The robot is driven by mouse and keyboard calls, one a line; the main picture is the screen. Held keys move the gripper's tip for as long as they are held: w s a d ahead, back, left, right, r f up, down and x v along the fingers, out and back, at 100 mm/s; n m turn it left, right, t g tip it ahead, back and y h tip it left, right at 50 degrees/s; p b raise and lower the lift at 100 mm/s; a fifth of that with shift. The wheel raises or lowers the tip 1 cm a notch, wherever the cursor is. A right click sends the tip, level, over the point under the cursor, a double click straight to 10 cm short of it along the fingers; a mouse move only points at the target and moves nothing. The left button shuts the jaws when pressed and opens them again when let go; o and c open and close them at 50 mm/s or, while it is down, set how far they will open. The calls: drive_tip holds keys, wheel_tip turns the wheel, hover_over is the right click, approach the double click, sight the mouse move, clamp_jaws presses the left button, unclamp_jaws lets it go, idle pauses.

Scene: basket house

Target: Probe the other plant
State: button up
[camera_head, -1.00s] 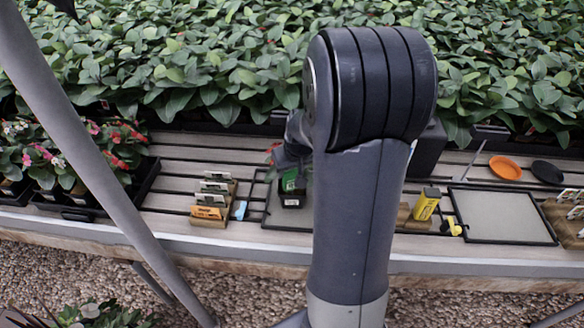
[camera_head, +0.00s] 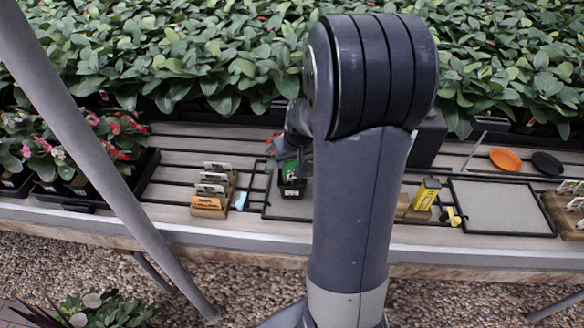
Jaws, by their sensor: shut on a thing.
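A small dark pot with a green label (camera_head: 292,186) stands on or just above the left tray (camera_head: 278,208), and a bit of red flower (camera_head: 271,142) shows behind my gripper. My gripper (camera_head: 293,165) is at the top of this pot and looks shut on it. My arm hides part of the fingers and the plant. Flowering plants with red and pink blooms (camera_head: 82,150) stand in a black tray (camera_head: 70,203) at the far left. A yellow device (camera_head: 426,195) stands on a wooden block right of my arm.
A wooden holder with labels (camera_head: 211,191) and a light blue item (camera_head: 240,200) are left of the pot. An empty framed tray (camera_head: 502,208), an orange disc (camera_head: 505,159) and a black disc (camera_head: 547,164) are at right. Dense foliage fills the back.

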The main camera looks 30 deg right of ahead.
idle(0.4)
drive_tip(key=o, duration=1.2)
drive_tip(key=shift+c, duration=0.2)
drive_tip(key=v, duration=1)
drive_tip(key=shift+r, duration=0.4)
drive_tip(key=shift+s, duration=0.1)
drive_tip(key=x, duration=1.1)
drive_tip(key=shift+s, duration=0.1)
drive_tip(key=shift+r+p, duration=0.55)
drive_tip(key=shift+r, duration=0.05)
drive_tip(key=shift+r+p, duration=0.5)
drive_tip(key=shift+r, duration=0.1)
